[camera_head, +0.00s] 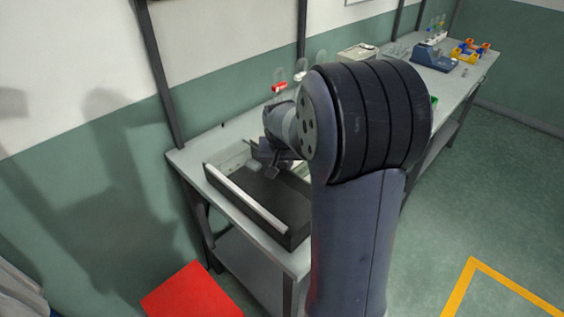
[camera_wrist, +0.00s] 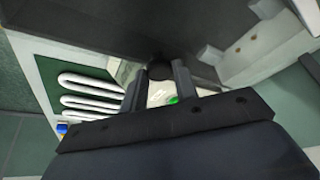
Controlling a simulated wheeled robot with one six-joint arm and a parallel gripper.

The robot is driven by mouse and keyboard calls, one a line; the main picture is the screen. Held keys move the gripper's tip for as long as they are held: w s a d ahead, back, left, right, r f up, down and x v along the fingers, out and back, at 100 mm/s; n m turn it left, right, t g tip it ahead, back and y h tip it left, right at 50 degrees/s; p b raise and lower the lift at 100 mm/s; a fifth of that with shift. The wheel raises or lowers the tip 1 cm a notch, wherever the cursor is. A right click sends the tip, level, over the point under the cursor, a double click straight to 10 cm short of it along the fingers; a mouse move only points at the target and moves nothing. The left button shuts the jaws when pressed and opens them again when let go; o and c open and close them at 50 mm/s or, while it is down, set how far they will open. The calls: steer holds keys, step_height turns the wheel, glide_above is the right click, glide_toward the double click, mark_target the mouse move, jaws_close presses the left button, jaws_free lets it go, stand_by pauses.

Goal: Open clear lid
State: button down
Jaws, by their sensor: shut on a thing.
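A dark open-topped box-like station (camera_head: 288,238) with a pale bar along its front sits on the near end of the bench. My gripper (camera_head: 270,160) is over its far part, partly hidden by my wrist in the head view. In the wrist view my gripper (camera_wrist: 158,88) has its two fingers on either side of a dark round knob (camera_wrist: 159,70), shut on it. I cannot make out a clear lid's outline; a large smooth grey surface (camera_wrist: 110,25) lies beyond the knob. A pale patch with a green spot shows between the fingers.
White looped tubes (camera_wrist: 88,95) on a green panel lie left in the wrist view. Along the bench (camera_head: 190,152) stand a red-capped item (camera_head: 279,87), a pale device (camera_head: 356,53), a blue device (camera_head: 434,60) and coloured bins (camera_head: 466,52). Floor at right is open.

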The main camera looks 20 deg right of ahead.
steer(key=b, duration=0.2)
steer(key=a+r+h+b, duration=0.1)
steer(key=b, duration=0.1)
steer(key=shift+s+a+r+t+h, duration=0.1)
steer(key=shift+s+r+t+h, duration=0.05)
steer(key=shift+r+t+h, duration=0.2)
steer(key=s+a+r+n+t+h+b, duration=0.1)
steer(key=s+a+r+t+h+b, duration=0.1)
steer(key=b, duration=0.7)
steer(key=s+a+r+n+t+h+b, duration=0.1)
steer(key=s+a+r+t+h+b, duration=0.1)
steer(key=a+h+b, duration=0.5)
steer(key=s+a+r+n+t+h+b, duration=0.1)
steer(key=a+t+h+b, duration=0.3)
steer(key=b, duration=0.9)
steer(key=shift+s+a+r+n+t, duration=0.45)
steer(key=shift+s+a, duration=0.45)
steer(key=shift+a, duration=0.7)
steer(key=c, duration=1.1)
jaws_free()
steer(key=shift+a, duration=0.1)
